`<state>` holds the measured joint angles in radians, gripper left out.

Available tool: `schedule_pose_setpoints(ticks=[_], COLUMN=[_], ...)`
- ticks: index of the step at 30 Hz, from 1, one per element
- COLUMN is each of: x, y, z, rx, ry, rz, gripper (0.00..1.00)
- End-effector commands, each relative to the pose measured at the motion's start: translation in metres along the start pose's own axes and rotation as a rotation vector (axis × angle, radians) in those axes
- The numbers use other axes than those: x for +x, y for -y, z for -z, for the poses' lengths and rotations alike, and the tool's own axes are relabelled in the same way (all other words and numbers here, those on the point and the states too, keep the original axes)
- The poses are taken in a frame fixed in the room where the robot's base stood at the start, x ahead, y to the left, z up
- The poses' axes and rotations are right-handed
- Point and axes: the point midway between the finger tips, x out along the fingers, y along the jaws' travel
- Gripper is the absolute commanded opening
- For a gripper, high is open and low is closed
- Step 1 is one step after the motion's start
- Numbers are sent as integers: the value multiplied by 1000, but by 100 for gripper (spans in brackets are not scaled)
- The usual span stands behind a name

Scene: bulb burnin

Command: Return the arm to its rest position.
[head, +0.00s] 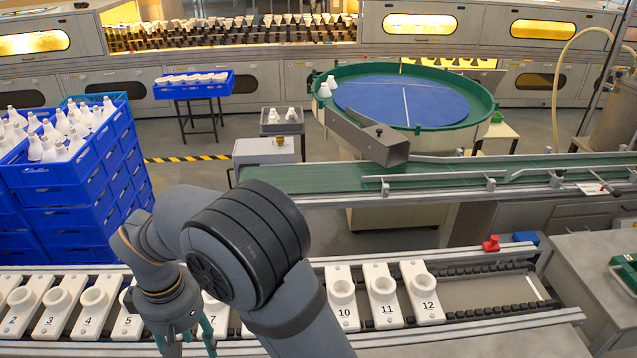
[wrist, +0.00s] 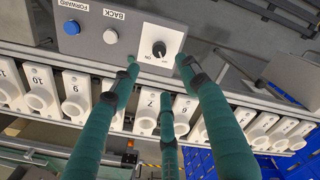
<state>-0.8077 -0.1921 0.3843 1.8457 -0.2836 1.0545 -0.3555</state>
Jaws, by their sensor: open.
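My gripper (head: 188,338) hangs low at the end of my bent arm in the head view, over the row of white numbered holders (head: 383,289) near the front. Its fingertips are partly cut off by the lower picture edge. In the wrist view its green fingers (wrist: 162,80) are spread apart with nothing between them. They reach across the holder row towards a grey control panel (wrist: 185,50). The panel has a blue FORWARD button (wrist: 71,27), a white BACK button (wrist: 110,37) and a black knob (wrist: 159,48). Whether a fingertip touches the panel cannot be told.
Stacked blue crates (head: 75,190) with white bulbs stand at the left. A green conveyor (head: 330,177) runs behind the holder row, below a round blue-topped turntable (head: 425,101). A red object (head: 491,243) sits on the rail at the right. Floor shows between crates and conveyor.

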Motion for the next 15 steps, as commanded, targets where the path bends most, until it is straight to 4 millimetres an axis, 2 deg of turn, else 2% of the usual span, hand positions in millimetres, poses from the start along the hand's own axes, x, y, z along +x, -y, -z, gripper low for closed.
schedule_pose_setpoints(ticks=[1,15], x=[19,122], y=[1,1], z=[-5,-5], rx=[0,1], ry=[20,16], rz=[2,1], gripper=[45,45])
